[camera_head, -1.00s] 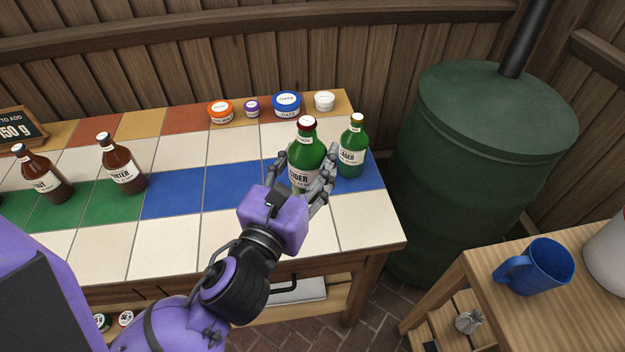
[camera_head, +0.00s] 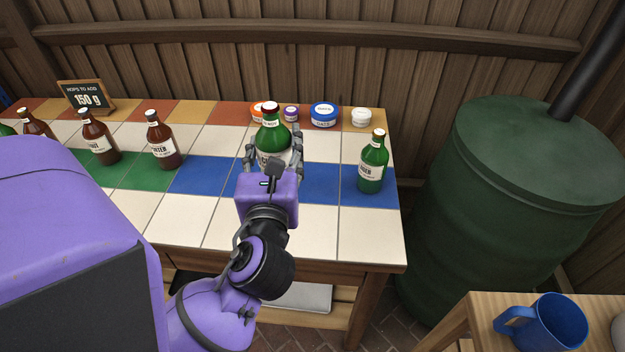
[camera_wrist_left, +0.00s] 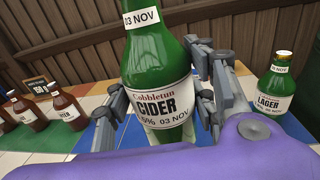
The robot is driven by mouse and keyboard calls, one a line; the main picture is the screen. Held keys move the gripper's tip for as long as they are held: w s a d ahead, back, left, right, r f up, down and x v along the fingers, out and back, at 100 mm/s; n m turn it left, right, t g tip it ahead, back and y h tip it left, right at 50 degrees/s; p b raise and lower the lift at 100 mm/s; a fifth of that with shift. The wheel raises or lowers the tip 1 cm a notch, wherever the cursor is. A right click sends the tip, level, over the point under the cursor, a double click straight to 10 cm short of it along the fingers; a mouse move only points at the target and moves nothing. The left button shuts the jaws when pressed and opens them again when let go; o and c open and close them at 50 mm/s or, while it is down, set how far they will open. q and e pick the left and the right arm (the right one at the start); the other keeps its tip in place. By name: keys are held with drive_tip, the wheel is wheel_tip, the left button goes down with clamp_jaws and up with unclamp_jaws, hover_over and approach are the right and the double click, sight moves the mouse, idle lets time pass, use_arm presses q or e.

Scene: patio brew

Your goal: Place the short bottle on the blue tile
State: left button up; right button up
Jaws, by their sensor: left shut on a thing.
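My left gripper (camera_head: 272,150) is shut around a green cider bottle (camera_head: 272,136) with a white label. The bottle is upright and its base is hidden in the head view, so I cannot tell its height over the tiles. The wrist view shows the cider bottle (camera_wrist_left: 160,75) between the fingers. A row of blue tiles (camera_head: 203,176) crosses the table, with bare blue also right of the gripper (camera_head: 322,182). A green lager bottle (camera_head: 373,163) stands on the blue at the right end. I cannot tell which bottle is the short one. My right gripper is out of view.
Brown bottles (camera_head: 162,142) stand on green tiles (camera_head: 143,172) at the left. Small tubs, one blue (camera_head: 323,116) and one white (camera_head: 361,119), line the back edge. A sign (camera_head: 86,98) stands back left. A green barrel (camera_head: 520,190) stands right of the table.

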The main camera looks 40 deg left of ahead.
use_arm(q)
drive_tip(key=w+f+b, duration=0.1)
drive_tip(key=w+f, duration=0.3)
drive_tip(key=w+a+f+b, duration=0.1)
drive_tip(key=w+f+b, duration=0.1)
drive_tip(key=w+f, duration=0.2)
drive_tip(key=w+f+b, duration=0.1)
drive_tip(key=w+f, duration=0.4)
drive_tip(key=shift+w+a, duration=0.3)
drive_tip(key=shift+a, duration=0.1)
drive_tip(key=shift+r, duration=0.1)
drive_tip(key=o, duration=1.7)
drive_tip(key=shift+f, duration=0.2)
